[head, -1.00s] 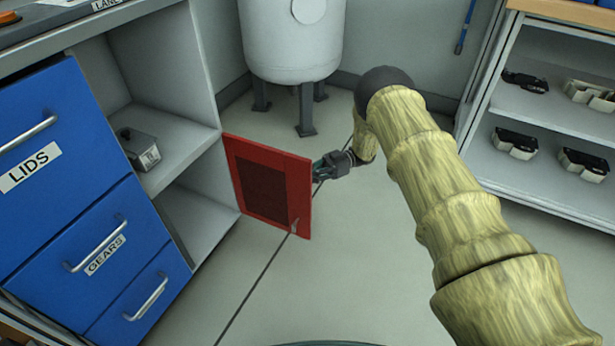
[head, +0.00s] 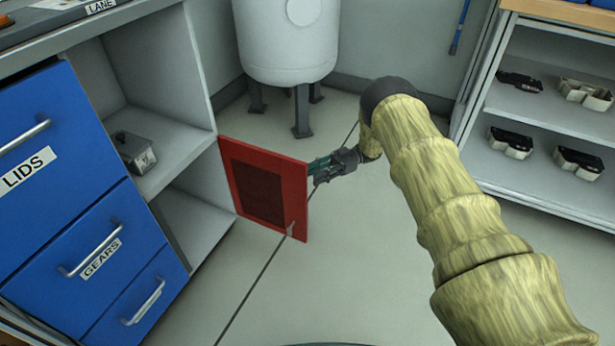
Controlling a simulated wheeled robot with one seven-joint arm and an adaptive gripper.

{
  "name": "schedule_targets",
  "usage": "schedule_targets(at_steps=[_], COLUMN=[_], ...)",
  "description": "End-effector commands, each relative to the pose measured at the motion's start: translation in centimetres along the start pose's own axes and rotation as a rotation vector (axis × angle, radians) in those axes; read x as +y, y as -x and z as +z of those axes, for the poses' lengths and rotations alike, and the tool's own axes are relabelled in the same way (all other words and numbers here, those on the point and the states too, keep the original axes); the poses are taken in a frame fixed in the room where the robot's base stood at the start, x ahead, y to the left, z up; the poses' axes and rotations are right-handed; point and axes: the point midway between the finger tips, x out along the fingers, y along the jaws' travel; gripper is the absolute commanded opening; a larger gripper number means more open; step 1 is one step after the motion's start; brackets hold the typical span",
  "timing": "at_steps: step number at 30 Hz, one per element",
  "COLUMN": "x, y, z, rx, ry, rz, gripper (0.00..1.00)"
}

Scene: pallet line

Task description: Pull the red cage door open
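The red cage door (head: 297,200) stands swung out from the right side of the grey cabinet, over the floor. It has a dark mesh panel (head: 257,193) and a small handle (head: 290,229) near its lower free corner. My gripper (head: 318,167) is at the door's free edge, on its far right side, well above the handle. The fingertips are partly hidden behind the door. I cannot tell whether the fingers touch it or how far apart they are.
The grey cabinet has an open shelf with a small metal box (head: 134,152) and blue drawers (head: 98,246). A white tank (head: 287,42) on legs stands behind the door. A shelf unit (head: 545,150) with several dark-topped parts stands at the right. The floor between is clear.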

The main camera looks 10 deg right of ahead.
Motion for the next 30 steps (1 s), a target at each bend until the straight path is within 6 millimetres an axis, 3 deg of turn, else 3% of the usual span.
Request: schedule_targets(at_steps=[6, 15, 30], x=[0.0, 0.0, 0.0], y=[3.5, 6.5, 7.5], z=[0.1, 0.1, 0.0], rx=[0.001, 0.001, 0.0], ry=[0.002, 0.0, -0.001], rz=[0.003, 0.001, 0.0], gripper=[0.32, 0.32, 0.32])
